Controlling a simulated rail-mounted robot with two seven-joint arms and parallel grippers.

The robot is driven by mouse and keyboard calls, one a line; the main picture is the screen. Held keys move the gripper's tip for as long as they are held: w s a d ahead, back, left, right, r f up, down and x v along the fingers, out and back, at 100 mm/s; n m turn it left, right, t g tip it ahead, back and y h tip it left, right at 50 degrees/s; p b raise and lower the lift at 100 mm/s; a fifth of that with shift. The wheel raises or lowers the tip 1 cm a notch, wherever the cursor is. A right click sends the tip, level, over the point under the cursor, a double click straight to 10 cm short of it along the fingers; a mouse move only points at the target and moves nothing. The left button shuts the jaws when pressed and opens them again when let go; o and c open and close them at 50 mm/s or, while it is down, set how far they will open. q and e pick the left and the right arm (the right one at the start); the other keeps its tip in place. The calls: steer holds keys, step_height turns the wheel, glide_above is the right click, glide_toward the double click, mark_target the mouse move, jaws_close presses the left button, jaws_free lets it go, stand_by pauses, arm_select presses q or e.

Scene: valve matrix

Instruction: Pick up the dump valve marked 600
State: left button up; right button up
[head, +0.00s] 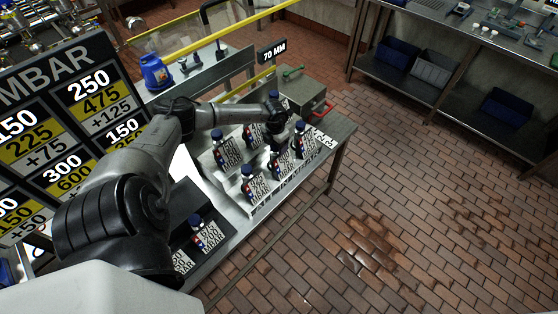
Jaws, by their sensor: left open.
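Several dump valves with dark blue caps and white number plates stand in rows on the metal bench. They include valves at the back left (227,153), front left (254,186) and front right (300,146). Another valve (208,236) stands on a dark panel nearer me. The plates are too small to read surely, so I cannot tell which is marked 600. My left gripper (275,124) is open over the far right end of the rows, close to a blue-capped valve top (273,96). Its fingers are small and dark, and contact cannot be told. My right gripper is out of view.
A large MBAR board (62,125) stands at the left. A yellow rail (225,35) crosses above.

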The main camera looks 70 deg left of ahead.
arm_select(q)
steer(key=shift+f, duration=0.35)
jaws_close()
stand_by(0.5)
steer(key=shift+r, duration=0.1)
